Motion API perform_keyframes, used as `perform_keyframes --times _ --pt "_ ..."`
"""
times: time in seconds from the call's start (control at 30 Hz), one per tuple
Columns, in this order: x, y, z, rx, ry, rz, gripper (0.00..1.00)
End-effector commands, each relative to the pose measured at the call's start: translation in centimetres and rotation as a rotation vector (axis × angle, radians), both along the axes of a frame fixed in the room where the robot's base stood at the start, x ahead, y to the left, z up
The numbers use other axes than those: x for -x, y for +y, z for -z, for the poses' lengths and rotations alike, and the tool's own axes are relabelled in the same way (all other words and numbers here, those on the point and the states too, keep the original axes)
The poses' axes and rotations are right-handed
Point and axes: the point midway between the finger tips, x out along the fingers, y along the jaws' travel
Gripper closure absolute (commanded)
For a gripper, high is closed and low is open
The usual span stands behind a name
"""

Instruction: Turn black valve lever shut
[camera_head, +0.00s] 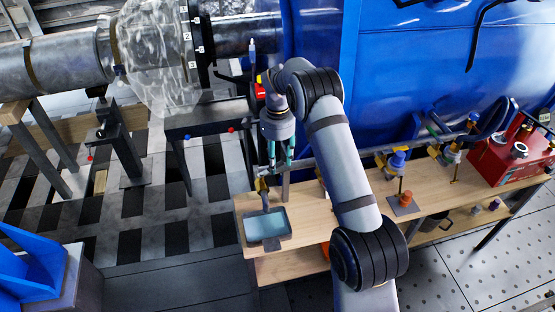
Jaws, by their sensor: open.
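My gripper (280,157) points down with its two teal fingers apart, open and with nothing seen between them. It is over the left end of the wooden bench, just above a brass-yellow valve (262,185) with a grey spout. The spout hangs over a tray of bluish liquid (267,228). I cannot clearly make out a black lever on this valve; the gripper covers part of that area. I cannot tell whether the fingers touch the valve. Other yellow valves sit farther right along the pipe, one with a blue part (398,159) and one near a green part (432,131).
The wooden bench (420,198) runs right, bearing an orange-brown cup on a plate (405,200) and a red toolbox (500,162). A grey pipe (372,152) runs above it. The large blue tank (420,60) stands behind. My arm hides the bench's middle.

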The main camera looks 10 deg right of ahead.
Motion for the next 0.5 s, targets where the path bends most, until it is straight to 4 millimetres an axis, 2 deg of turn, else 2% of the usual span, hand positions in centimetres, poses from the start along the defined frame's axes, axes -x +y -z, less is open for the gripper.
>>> perform_keyframes --times 0.13,0.4,0.5 --pt "0.02 0.07 0.82 -0.001 0.000 -0.001 0.57" --pt "0.01 0.05 0.99 -0.001 0.000 0.000 0.57" --pt "0.01 0.05 0.98 -0.001 0.000 -0.001 0.63"
